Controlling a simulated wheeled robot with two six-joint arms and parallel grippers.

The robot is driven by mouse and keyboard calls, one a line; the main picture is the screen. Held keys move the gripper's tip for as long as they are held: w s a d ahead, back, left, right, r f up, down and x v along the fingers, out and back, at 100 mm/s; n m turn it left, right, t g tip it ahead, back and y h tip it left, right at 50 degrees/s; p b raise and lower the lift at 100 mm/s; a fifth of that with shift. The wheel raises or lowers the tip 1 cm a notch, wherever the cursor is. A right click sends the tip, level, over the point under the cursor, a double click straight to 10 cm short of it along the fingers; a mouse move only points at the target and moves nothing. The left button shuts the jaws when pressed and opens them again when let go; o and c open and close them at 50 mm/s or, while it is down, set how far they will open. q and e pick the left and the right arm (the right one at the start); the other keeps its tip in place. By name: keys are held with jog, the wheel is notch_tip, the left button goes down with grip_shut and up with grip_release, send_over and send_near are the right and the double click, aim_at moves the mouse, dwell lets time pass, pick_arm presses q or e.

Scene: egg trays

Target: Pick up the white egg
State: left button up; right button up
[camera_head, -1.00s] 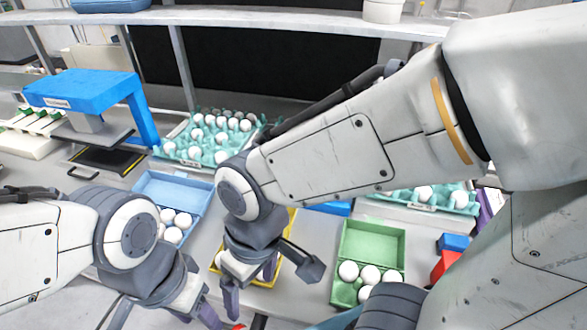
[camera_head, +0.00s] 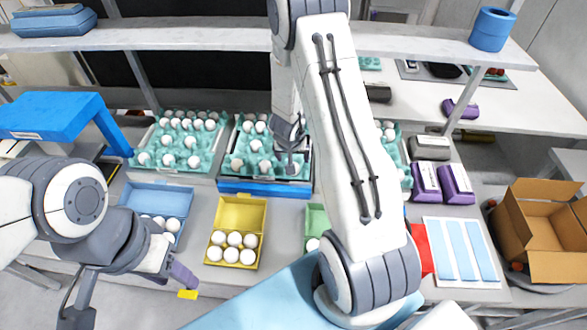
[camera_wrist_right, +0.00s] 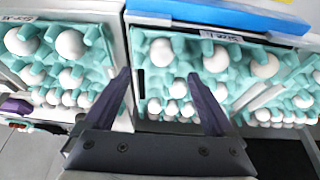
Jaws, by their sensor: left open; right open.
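White eggs sit in teal trays at the back: a left tray (camera_head: 150,146), a middle tray (camera_head: 232,170) in a blue-fronted holder, and one partly behind my right arm. My right gripper (camera_head: 290,150) is over the right part of the middle tray. In the right wrist view it (camera_wrist_right: 160,78) is open and empty, with a white egg (camera_wrist_right: 178,88) and another white egg (camera_wrist_right: 161,52) showing between its fingers. I cannot tell how high it is above them. My left gripper (camera_head: 180,278) is open at the lower left; one fingertip looks yellow.
A yellow carton (camera_head: 240,206) with several eggs, a blue carton (camera_head: 155,192) with eggs and a partly hidden green carton (camera_head: 317,216) stand in front. A shelf (camera_head: 205,35) crosses above the trays. Purple boxes (camera_head: 457,184) and a cardboard box (camera_head: 541,228) are at right.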

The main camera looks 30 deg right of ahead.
jog(key=shift+a+b+x, duration=0.15)
jog(key=shift+b+x, duration=0.15)
jog(key=shift+x, duration=1.4)
jog(key=shift+a+b+x, duration=0.1)
jog(key=shift+b+x, duration=0.15)
jog(key=shift+x, duration=1.45)
jog(key=shift+s+f, duration=0.15)
jog(key=shift+s, duration=0.05)
jog(key=c, duration=0.8)
